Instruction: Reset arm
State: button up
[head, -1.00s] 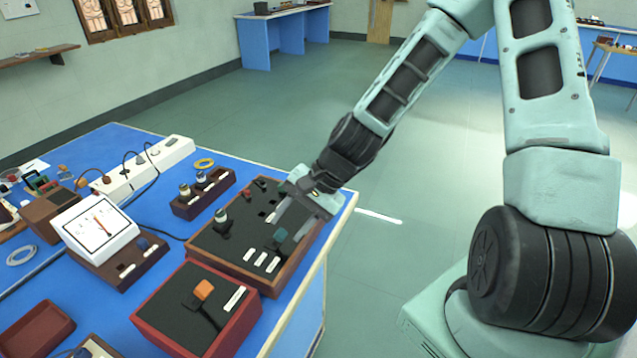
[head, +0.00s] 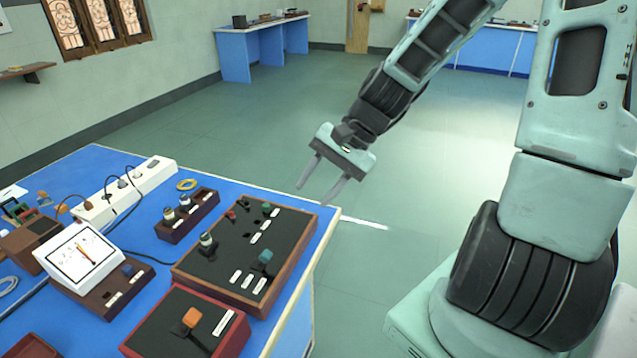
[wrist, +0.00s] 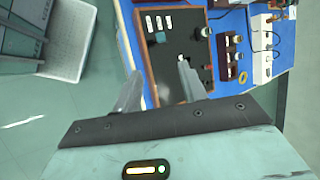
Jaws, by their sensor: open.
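My gripper (head: 321,181) is open and empty, its two fingers spread. In the head view it hangs in the air beyond the right edge of the blue bench (head: 327,215), with floor behind it. In the wrist view my gripper (wrist: 160,85) points towards the bench edge and a wooden-framed dark panel (wrist: 192,60). That panel (head: 218,264) also shows in the head view, with knobs, white labels and a teal switch (head: 265,257). The fingers appear apart from it.
A red-framed box with an orange switch (head: 191,318) stands at the front. A white meter (head: 83,253), a small dark box with terminals (head: 188,217) and a white power strip (head: 128,192) with cables are further left.

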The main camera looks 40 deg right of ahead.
dwell(0.4)
jog(key=s+a+r+n+g+h, duration=0.2)
jog(key=s+a+n+h, duration=0.4)
jog(key=s+a+n, duration=1)
jog(key=shift+s+a+r+n, duration=0.2)
jog(key=shift+a+r+n, duration=0.05)
jog(key=shift+a+n, duration=1)
dwell(4.8)
